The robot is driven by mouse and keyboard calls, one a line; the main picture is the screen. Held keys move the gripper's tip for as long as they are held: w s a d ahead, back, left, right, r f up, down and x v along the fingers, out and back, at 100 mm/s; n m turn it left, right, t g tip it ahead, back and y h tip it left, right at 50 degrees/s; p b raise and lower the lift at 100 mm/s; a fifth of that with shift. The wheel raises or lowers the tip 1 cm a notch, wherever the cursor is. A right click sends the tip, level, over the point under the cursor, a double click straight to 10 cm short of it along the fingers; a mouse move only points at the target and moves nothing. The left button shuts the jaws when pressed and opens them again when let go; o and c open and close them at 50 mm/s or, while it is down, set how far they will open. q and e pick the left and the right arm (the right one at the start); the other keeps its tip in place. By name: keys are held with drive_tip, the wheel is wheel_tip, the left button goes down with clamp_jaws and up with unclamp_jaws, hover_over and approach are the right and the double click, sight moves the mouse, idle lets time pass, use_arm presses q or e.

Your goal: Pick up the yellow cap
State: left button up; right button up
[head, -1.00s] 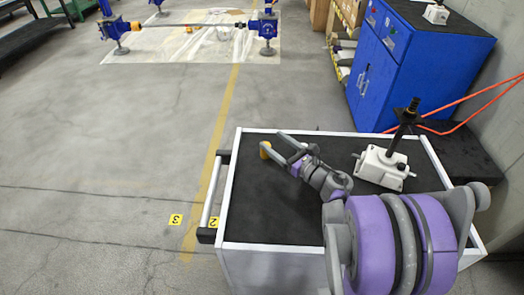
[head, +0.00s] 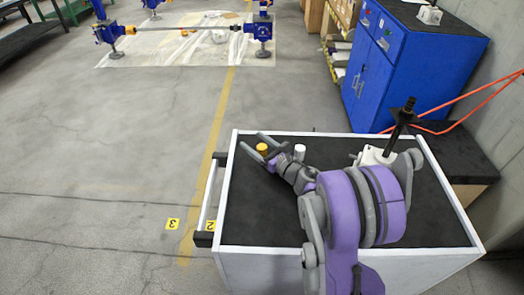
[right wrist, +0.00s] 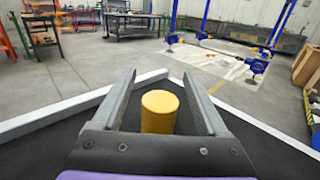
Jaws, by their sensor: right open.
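The yellow cap (head: 262,148) is a short, upright cylinder on the black top of the white-framed cart (head: 270,215), near its far left corner. My right gripper (head: 250,140) is open, with its two grey fingers on either side of the cap. In the right wrist view the cap (right wrist: 159,112) stands between the open fingers (right wrist: 159,74), close to the palm. Gaps show on both sides, so the fingers do not hold it. Its base is hidden behind the palm. My left gripper is not in view.
A white cylinder (head: 299,152) stands just right of my right gripper. A white screw jack (head: 374,156) with a black spindle is farther right, partly hidden by my arm. The cart has a raised white rim. A blue cabinet (head: 400,70) stands behind.

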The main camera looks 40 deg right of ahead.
clamp_jaws()
idle(0.3)
